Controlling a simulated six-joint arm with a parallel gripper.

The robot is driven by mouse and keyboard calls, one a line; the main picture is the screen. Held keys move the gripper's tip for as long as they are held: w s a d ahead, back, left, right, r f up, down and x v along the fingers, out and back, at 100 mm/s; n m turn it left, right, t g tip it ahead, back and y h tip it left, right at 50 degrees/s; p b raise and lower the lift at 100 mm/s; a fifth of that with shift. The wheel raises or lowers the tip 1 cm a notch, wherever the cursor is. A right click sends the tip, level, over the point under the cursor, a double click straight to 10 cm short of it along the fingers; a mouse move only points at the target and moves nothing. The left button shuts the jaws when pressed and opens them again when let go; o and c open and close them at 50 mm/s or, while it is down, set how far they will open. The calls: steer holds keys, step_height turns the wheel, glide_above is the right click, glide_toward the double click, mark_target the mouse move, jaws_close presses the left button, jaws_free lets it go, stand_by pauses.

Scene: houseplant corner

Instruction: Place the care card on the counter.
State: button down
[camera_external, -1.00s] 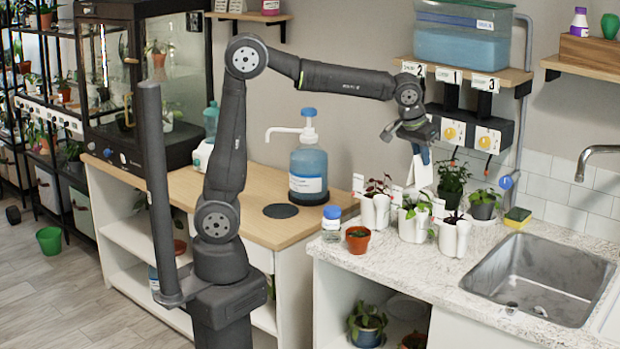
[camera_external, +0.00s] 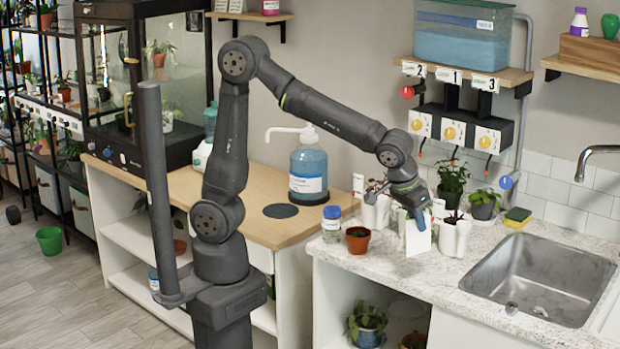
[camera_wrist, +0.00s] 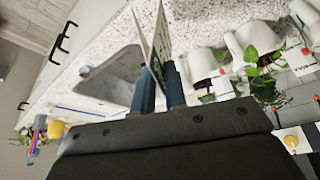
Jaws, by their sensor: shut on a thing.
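The care card (camera_external: 418,239) is a white upright sheet that hangs below my gripper (camera_external: 420,215) in the external view. My gripper is shut on the card's upper part. In the wrist view, the card (camera_wrist: 153,38) sticks out between the two dark blue fingers of my gripper (camera_wrist: 161,84). The pale speckled counter (camera_external: 400,277) lies below the card, in front of the white pots. It also shows in the wrist view (camera_wrist: 113,42). I cannot tell whether the card's lower edge touches the counter.
White pots with plants, such as one on the right (camera_external: 455,238), stand close to the card. A terracotta pot (camera_external: 357,240) and a blue-lidded jar (camera_external: 331,225) stand left of it. A steel sink (camera_external: 540,275) is to the right. The counter's front strip is clear.

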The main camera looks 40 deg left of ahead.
steer(key=shift+w+a+f, duration=0.2)
steer(key=shift+w+f, duration=1.4)
steer(key=shift+w+a+f, duration=0.2)
steer(key=shift+w+f, duration=1.35)
steer(key=shift+f, duration=0.1)
steer(key=shift+w+a+f, duration=0.2)
steer(key=shift+w+f, duration=1.4)
steer(key=c, duration=1.5)
jaws_free()
steer(key=shift+f, duration=0.1)
steer(key=shift+o, duration=0.2)
steer(key=v, duration=1.2)
steer(key=shift+s, duration=0.1)
